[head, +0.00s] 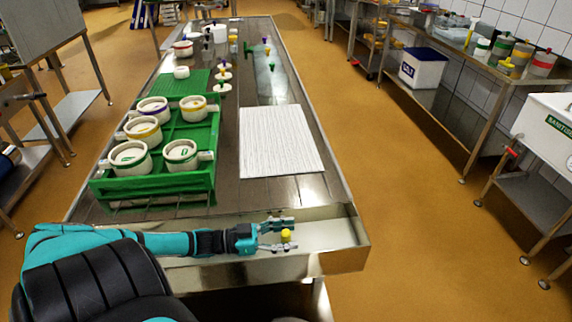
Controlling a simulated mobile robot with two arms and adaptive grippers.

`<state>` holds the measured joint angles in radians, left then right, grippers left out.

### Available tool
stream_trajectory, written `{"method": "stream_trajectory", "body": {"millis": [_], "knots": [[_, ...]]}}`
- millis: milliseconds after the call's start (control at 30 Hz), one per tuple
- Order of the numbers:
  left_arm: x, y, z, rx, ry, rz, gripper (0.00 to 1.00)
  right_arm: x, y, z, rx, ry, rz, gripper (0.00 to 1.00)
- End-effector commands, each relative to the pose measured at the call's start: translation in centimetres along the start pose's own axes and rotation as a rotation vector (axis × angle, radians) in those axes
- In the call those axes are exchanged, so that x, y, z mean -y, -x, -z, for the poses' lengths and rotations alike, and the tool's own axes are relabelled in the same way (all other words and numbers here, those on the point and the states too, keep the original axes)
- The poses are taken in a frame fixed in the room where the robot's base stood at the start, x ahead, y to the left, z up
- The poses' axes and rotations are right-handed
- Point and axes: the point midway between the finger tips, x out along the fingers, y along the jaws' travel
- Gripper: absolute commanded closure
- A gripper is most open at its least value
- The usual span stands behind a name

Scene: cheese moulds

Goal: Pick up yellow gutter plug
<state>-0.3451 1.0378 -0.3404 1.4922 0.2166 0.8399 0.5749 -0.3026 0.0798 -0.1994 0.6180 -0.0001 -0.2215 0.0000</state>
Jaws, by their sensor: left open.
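The yellow gutter plug (286,236) sits in the metal gutter (325,232) along the near end of the steel table. My left gripper (284,234) comes in from the left, low over the gutter. Its two fingers are spread, one on the far side of the plug and one on the near side. The plug shows between the fingertips; I cannot tell whether either finger touches it. My right gripper is not in view.
A green rack (150,188) with several white moulds stands on the table at left. A white ribbed mat (278,142) lies right of it. Small coloured plugs and lids stand farther back. The gutter's raised near edge (300,262) is close to the gripper.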

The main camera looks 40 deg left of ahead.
Motion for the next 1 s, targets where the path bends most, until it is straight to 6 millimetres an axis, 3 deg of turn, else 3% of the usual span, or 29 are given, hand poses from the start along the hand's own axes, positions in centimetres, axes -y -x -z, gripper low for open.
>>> {"method": "stream_trajectory", "body": {"millis": [100,500,1000], "knots": [[-0.02,0.03,-0.02,0.0,0.0,0.0,0.51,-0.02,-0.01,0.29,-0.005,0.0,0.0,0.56],[-0.01,0.06,-0.03,0.0,0.0,0.0,1.0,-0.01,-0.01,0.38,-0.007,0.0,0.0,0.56],[-0.03,0.1,-0.06,0.001,0.0,0.0,1.0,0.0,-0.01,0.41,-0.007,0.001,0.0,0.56]]}}
